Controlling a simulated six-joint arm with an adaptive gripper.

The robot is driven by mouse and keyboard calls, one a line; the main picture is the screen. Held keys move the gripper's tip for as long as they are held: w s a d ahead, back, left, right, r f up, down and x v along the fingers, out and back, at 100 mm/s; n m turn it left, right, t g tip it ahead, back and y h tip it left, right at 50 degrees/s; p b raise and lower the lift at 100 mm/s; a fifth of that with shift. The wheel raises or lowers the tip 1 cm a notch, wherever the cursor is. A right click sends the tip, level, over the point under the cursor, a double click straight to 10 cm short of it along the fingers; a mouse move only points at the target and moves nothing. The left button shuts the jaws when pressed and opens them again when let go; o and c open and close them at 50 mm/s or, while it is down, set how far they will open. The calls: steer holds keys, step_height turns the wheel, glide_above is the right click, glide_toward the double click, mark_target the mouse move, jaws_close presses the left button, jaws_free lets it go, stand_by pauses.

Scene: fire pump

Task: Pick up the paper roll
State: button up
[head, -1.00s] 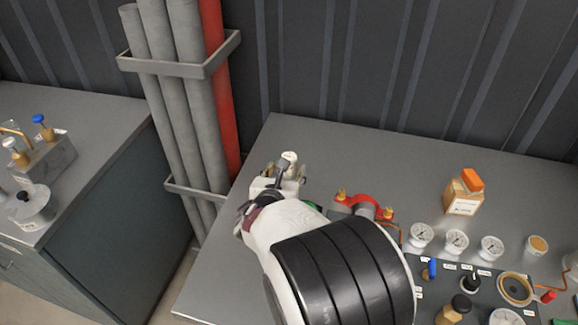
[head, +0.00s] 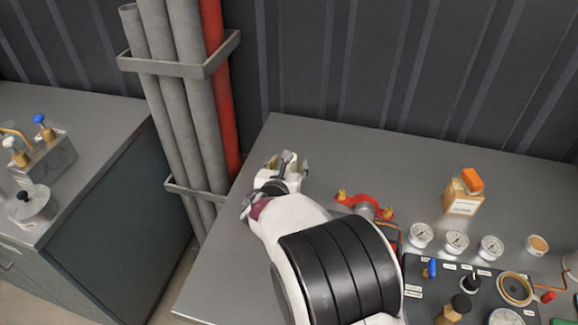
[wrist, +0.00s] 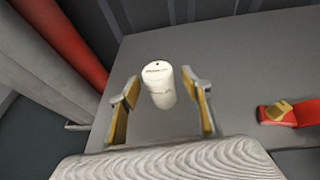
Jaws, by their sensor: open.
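The paper roll (wrist: 158,84) is a white upright cylinder in the wrist view, standing on the grey tabletop between the two fingers. My gripper (wrist: 162,88) is open, with one tan-padded finger on each side of the roll and a visible gap on both sides. In the head view my gripper (head: 287,164) is near the table's back left corner. The roll is mostly or wholly hidden there by my gripper and arm.
A red pipe fitting (head: 365,202) with brass ends lies to the right of my gripper. Vertical pipes (head: 206,110) run just beyond the table's left edge.

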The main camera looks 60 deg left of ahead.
steer(key=shift+w+a+f, duration=0.25)
steer(key=shift+w+a, duration=0.2)
stand_by(0.3)
steer(key=c, duration=1.2)
